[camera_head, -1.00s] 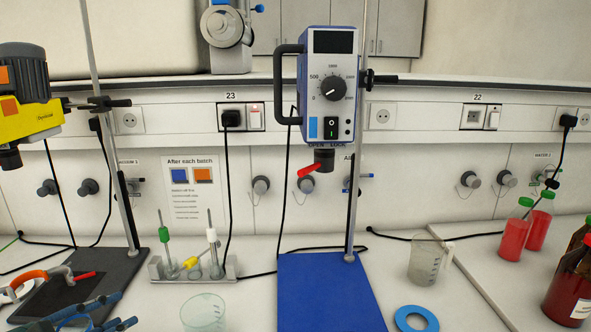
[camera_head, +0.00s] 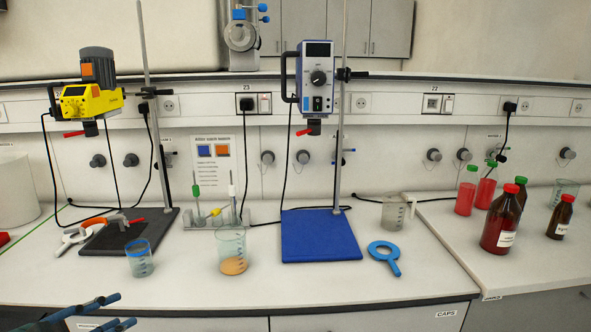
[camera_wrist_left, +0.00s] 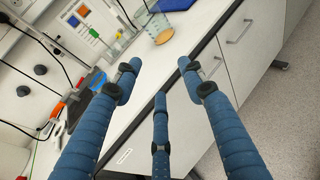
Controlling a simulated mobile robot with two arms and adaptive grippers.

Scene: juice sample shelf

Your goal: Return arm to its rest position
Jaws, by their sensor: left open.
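My left gripper (camera_head: 112,312) shows at the bottom left of the head view, in front of the bench's front edge. In the left wrist view its blue fingers (camera_wrist_left: 160,85) are spread open with nothing between them. The bench (camera_head: 180,283) lies beyond it. A beaker with orange liquid (camera_head: 232,250) stands on the bench to the right of the gripper, and it also shows at the top of the left wrist view (camera_wrist_left: 163,30). A smaller blue-rimmed beaker (camera_head: 140,260) stands to its left. My right gripper is in neither view.
A yellow stirrer (camera_head: 88,100) hangs on a stand at left, over a dark base. A blue stirrer (camera_head: 316,78) hangs over a blue base (camera_head: 320,236). A blue ring tool (camera_head: 384,257), a jug (camera_head: 396,212) and several red-capped or green-capped bottles are at right. The front bench strip is mostly clear.

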